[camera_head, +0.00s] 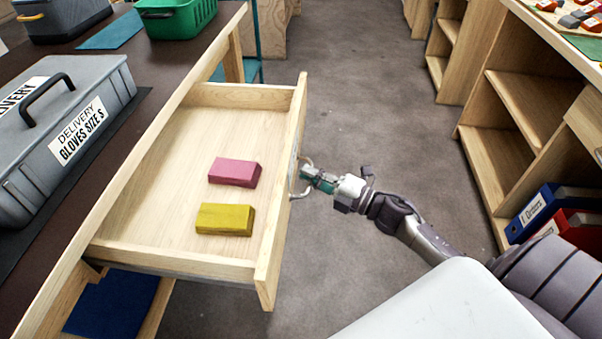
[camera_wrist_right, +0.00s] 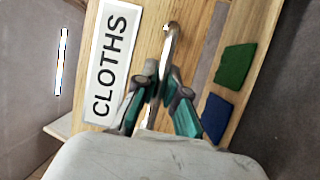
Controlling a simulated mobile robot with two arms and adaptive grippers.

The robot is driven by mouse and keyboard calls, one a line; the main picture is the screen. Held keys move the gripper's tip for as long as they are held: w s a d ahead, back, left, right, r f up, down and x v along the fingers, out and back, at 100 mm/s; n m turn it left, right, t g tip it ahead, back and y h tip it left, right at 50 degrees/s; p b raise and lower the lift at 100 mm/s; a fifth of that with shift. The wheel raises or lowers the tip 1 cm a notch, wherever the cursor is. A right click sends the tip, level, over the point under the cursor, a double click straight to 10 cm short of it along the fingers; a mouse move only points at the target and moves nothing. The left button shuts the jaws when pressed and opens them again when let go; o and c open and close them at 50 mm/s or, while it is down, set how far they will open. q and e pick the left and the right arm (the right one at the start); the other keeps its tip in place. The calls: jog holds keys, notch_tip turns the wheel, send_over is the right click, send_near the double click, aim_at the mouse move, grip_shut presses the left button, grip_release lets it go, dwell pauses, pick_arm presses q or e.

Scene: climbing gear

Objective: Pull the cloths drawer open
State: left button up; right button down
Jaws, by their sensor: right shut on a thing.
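The cloths drawer (camera_head: 187,118) is of light wood and stands far out from the dark-topped counter. A pink block-shaped cloth (camera_head: 235,172) and a yellow one (camera_head: 225,219) lie inside it. In the right wrist view the drawer front bears a white CLOTHS label (camera_wrist_right: 112,62) beside a metal handle (camera_wrist_right: 169,45). The handle also shows edge-on in the head view (camera_head: 302,178). My right gripper (camera_head: 312,176) is at the drawer front, shut on the handle; its teal-padded fingers show in the wrist view (camera_wrist_right: 157,92). My left gripper is not in view.
A grey delivery case (camera_head: 60,125) and a green crate (camera_head: 177,17) stand on the counter (camera_head: 150,65). Wooden shelves (camera_head: 525,105) with blue and red binders (camera_head: 540,208) line the right side. Grey floor (camera_head: 375,90) lies clear between. Blue and green pieces (camera_wrist_right: 216,115) show below the drawer.

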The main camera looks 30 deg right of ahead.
dwell(0.3)
jog(key=c, duration=1.2)
grip_release()
jog(key=shift+s, duration=0.1)
jog(key=v, duration=1.2)
